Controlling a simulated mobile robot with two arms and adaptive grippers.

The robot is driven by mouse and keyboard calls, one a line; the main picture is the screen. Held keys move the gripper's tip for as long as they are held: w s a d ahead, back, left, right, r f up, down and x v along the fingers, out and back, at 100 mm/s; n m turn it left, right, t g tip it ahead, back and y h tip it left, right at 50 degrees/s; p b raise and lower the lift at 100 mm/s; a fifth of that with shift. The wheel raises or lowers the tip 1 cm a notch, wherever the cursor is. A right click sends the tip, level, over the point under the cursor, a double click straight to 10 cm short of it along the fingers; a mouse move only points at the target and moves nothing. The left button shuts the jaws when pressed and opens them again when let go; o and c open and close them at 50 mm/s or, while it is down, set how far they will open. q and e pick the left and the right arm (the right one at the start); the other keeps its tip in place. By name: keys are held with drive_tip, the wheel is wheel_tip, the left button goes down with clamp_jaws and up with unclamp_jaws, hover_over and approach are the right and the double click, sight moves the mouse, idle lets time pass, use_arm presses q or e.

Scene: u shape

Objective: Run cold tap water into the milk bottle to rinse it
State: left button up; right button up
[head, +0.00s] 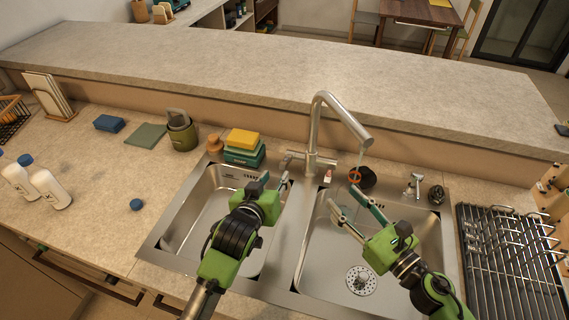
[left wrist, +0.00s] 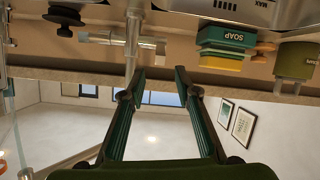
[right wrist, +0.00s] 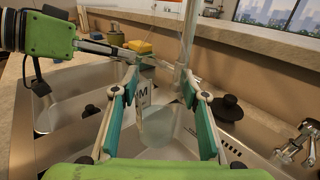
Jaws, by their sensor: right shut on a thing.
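The milk bottle (right wrist: 155,126) is a pale, see-through bottle with a lettered label, between my right fingers in the right wrist view. In the head view my right gripper (head: 342,194) is over the right basin and shut on the bottle, which is mostly hidden there. The tap (head: 316,125) has its spout over that basin, and a thin pale stream shows below the spout. An orange ring (head: 355,177) shows under it; I cannot tell whether it is the bottle's mouth. My left gripper (head: 275,181) is open and empty near the tap's side lever (left wrist: 150,43).
The left basin (head: 205,195) is empty. Soap and sponges (head: 243,147) stand behind it. A dark round plug (right wrist: 228,107) lies behind the right basin. A metal drying rack (head: 510,255) is at right. White bottles (head: 50,188) stand on the left counter.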

sight(282, 168)
use_arm(q)
drive_tip(key=x, duration=1)
drive_tip(key=shift+w+f, duration=0.15)
drive_tip(key=shift+w, duration=0.2)
clamp_jaws()
